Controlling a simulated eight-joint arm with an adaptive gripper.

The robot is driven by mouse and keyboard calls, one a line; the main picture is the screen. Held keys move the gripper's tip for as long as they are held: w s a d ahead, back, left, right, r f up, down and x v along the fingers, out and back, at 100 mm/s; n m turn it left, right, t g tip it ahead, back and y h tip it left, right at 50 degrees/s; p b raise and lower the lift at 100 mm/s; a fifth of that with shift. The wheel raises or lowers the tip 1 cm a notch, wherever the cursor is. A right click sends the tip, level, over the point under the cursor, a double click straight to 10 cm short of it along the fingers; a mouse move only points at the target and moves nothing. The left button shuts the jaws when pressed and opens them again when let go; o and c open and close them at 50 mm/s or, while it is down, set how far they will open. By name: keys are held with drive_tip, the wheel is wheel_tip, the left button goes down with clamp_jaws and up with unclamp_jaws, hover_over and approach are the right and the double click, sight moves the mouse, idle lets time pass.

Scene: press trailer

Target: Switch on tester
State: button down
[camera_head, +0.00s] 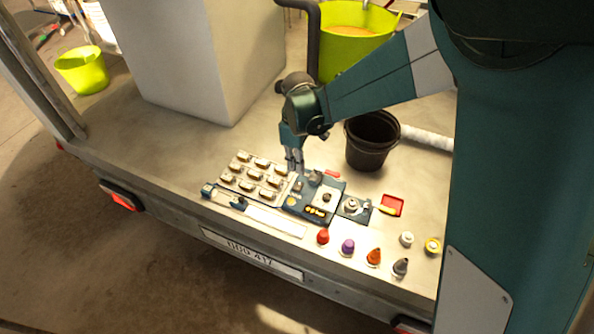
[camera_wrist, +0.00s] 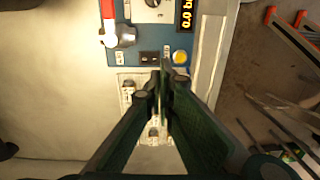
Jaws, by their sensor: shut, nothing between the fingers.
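The tester is a blue panel (camera_head: 309,188) on the trailer bed, seen also in the wrist view (camera_wrist: 128,57). It has a dark rocker switch (camera_wrist: 149,57), a round yellow button (camera_wrist: 180,56) and a lit display (camera_wrist: 185,14) reading about 0.0 b, partly cut off. A dial (camera_wrist: 152,3) shows at the top edge. My gripper (camera_head: 295,166) is above the panel's far left part. In the wrist view its fingers (camera_wrist: 163,78) are shut and empty, their tips just below and right of the switch in the picture. I cannot tell whether they touch the panel.
A tray of several pale fittings (camera_head: 241,183) lies left of the tester. A black bucket (camera_head: 368,150) stands behind it, and a red tray (camera_head: 392,205) lies to the right. Several coloured-cap bottles, one red (camera_head: 323,237), stand near the front edge. A white block (camera_head: 200,60) stands behind.

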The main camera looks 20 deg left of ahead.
drive_tip(key=shift+s+r, duration=0.2)
drive_tip(key=shift+r, duration=1.55)
drive_tip(key=d+r+m+t, duration=0.1)
drive_tip(key=d+r+m, duration=0.3)
drive_tip(key=d, duration=0.5)
drive_tip(key=d+r+m+t+y, duration=0.1)
drive_tip(key=d+r, duration=0.6)
drive_tip(key=d, duration=0.2)
drive_tip(key=d+r+m+t, duration=0.1)
drive_tip(key=d+r+m, duration=0.3)
drive_tip(key=d, duration=0.5)
drive_tip(key=s+d+r+m+t, duration=0.1)
drive_tip(key=s+d+m, duration=0.2)
drive_tip(key=s+d, duration=0.2)
drive_tip(key=s+d+r+m+t, duration=0.1)
drive_tip(key=s+d+m+t, duration=0.1)
drive_tip(key=d, duration=0.8)
drive_tip(key=s+d+r+m+t+h, duration=0.1)
drive_tip(key=s+d+r+m, duration=0.1)
drive_tip(key=s+d+m, duration=0.2)
drive_tip(key=s+d, duration=0.3)
drive_tip(key=shift+s+d+t, duration=0.3)
drive_tip(key=shift+d+t, duration=0.05)
drive_tip(key=shift+t, duration=0.05)
